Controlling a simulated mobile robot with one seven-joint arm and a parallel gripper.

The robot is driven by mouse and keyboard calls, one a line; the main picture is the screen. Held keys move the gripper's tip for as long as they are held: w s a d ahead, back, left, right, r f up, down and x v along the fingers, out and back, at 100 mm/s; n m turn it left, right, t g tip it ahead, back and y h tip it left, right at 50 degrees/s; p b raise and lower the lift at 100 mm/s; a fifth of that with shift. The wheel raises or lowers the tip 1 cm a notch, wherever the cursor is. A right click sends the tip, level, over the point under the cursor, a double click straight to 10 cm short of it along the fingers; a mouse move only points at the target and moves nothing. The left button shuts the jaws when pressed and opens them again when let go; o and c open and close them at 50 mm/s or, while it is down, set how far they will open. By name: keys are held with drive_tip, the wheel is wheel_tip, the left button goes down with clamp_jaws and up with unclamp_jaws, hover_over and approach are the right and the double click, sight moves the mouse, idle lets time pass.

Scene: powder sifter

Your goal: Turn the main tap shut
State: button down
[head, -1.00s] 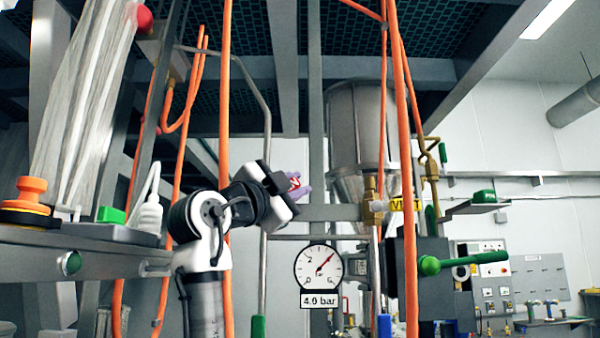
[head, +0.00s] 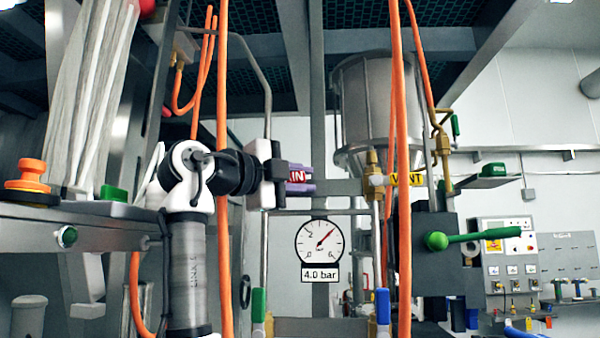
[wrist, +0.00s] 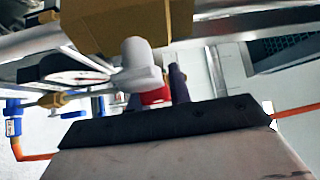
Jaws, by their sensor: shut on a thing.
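The main tap shows in the head view as a red label (head: 297,177) with only "IN" readable, between the purple fingers of my gripper (head: 301,178). In the wrist view its pale rounded part (wrist: 140,62) and red part sit between my gripper's two dark fingers (wrist: 156,92). My gripper is shut on the tap, with the arm reaching in from the left. The fingers and hand hide most of the tap. A brass body (wrist: 130,22) fills the top of the wrist view. The round gauge (head: 320,244) below reads 4.0 bar.
A yellow VENT tap (head: 405,180) with a brass valve (head: 374,163) stands right of my gripper. Orange hoses (head: 224,120) hang vertically near my arm and right of the gauge. A green lever (head: 480,238) juts out at the right. A steel hopper (head: 365,95) is behind.

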drive_tip(key=shift+f+m, duration=0.4)
drive_tip(key=shift+m, duration=0.1)
drive_tip(key=shift+f+g+y, duration=0.1)
drive_tip(key=shift+g+y, duration=0.2)
drive_tip(key=c, duration=1.3)
unclamp_jaws()
